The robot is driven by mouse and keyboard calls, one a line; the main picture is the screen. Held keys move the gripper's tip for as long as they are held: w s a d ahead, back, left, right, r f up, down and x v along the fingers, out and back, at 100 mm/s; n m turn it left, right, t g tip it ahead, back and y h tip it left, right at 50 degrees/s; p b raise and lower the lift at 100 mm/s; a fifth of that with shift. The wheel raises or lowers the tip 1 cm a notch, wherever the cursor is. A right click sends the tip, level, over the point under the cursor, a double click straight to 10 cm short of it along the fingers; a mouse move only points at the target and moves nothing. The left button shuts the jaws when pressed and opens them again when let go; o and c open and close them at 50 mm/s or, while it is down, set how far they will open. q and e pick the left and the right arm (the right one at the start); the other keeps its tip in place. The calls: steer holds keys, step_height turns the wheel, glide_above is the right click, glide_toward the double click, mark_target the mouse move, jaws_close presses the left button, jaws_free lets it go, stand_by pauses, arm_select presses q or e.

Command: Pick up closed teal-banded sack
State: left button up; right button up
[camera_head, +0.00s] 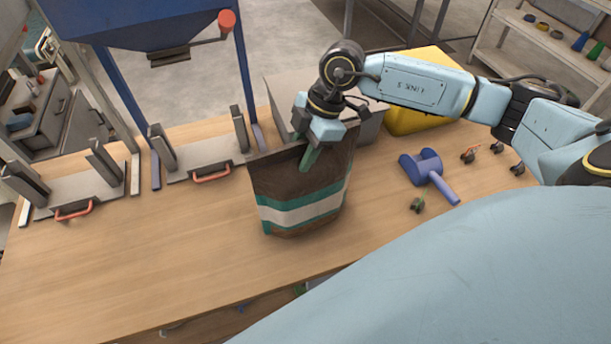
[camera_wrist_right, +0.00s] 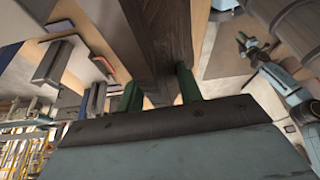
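The closed teal-banded sack (camera_head: 285,185) stands upright on the wooden table in the head view. It is dark brown, with teal and white bands around its lower part. My right gripper (camera_head: 308,158) is over its top edge, pointing down, with one green finger in front of the sack. In the right wrist view, the sack (camera_wrist_right: 155,40) lies between the two green fingers of my right gripper (camera_wrist_right: 160,92). The fingers are apart, one on each side of the sack's top. Whether both touch it is hard to tell.
A grey box (camera_head: 368,128) and a yellow bin (camera_head: 430,120) stand behind the sack. A purple-blue scoop (camera_head: 425,168) and small parts lie to the right. Metal fixtures with red handles (camera_head: 210,173) line the left back, under a blue hopper (camera_head: 150,25). The table's front left is clear.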

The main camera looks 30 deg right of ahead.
steer(key=shift+f, duration=0.15)
stand_by(0.3)
jaws_close()
steer(key=shift+w, duration=0.1)
